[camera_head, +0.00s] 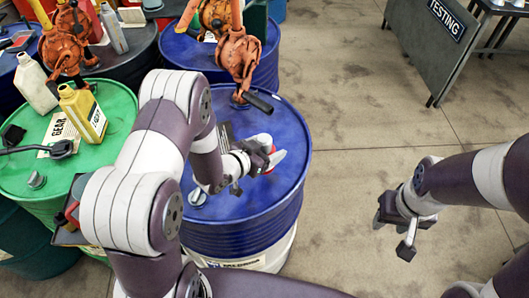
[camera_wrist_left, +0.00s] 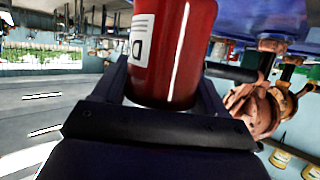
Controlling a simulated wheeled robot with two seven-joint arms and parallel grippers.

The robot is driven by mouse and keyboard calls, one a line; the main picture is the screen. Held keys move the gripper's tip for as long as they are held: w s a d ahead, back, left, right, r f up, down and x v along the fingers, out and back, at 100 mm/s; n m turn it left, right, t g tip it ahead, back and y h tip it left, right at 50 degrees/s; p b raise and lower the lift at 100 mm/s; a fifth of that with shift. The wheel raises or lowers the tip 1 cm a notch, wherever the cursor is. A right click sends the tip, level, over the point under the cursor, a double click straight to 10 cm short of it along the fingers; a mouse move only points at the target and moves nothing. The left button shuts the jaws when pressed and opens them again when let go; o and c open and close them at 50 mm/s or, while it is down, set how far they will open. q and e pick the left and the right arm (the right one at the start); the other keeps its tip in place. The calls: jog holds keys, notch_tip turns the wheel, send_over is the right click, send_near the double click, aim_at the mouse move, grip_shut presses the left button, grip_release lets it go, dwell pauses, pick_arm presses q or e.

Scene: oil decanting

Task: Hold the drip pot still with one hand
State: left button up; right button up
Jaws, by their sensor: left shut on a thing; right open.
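My left gripper (camera_head: 262,160) is shut on a red cylindrical pot (camera_wrist_left: 172,50) with a white label. In the wrist view the pot stands between the two dark fingers, and its top is cut off by the frame edge. In the head view only a small red part of the pot (camera_head: 272,163) shows past the gripper. It is over the top of the blue drum (camera_head: 235,180); I cannot tell whether it touches the lid. My right gripper (camera_head: 393,222) is open and empty, over the floor to the right of the drum.
An orange hand pump (camera_head: 238,55) with a black-ended handle is behind the gripper. A green drum (camera_head: 112,110) at left carries a yellow bottle (camera_head: 83,112) and a cream bottle (camera_head: 35,85). A dark "TESTING" panel (camera_head: 432,45) stands at upper right. The floor between is clear.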

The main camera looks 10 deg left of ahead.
pick_arm(q)
jog(key=f, duration=0.3)
jog(key=a+f, duration=0.1)
jog(key=shift+w+f+p, duration=0.3)
jog(key=shift+w, duration=0.05)
jog(key=shift+w+f, duration=0.1)
jog(key=shift+w, duration=0.05)
jog(key=shift+f, duration=0.1)
jog(key=o, duration=1.5)
jog(key=shift+r, duration=0.2)
jog(key=s+a+r+n+g+y+b, duration=0.1)
jog(key=s+a+r+g+y, duration=0.4)
jog(key=s+a, duration=0.4)
jog(key=s+d+r+n+g, duration=0.1)
jog(key=s+r, duration=0.1)
jog(key=s, duration=0.1)
jog(key=s+d+r+n+g+y, duration=0.1)
jog(key=s+r+n+g, duration=0.1)
jog(key=s+r, duration=0.1)
jog(key=s+d+r+n+g, duration=0.1)
jog(key=s+r+g, duration=0.1)
jog(key=s, duration=0.3)
jog(key=shift+s+d+r+n, duration=0.1)
jog(key=shift+d+r+n, duration=0.2)
jog(key=shift+d+r, duration=0.15)
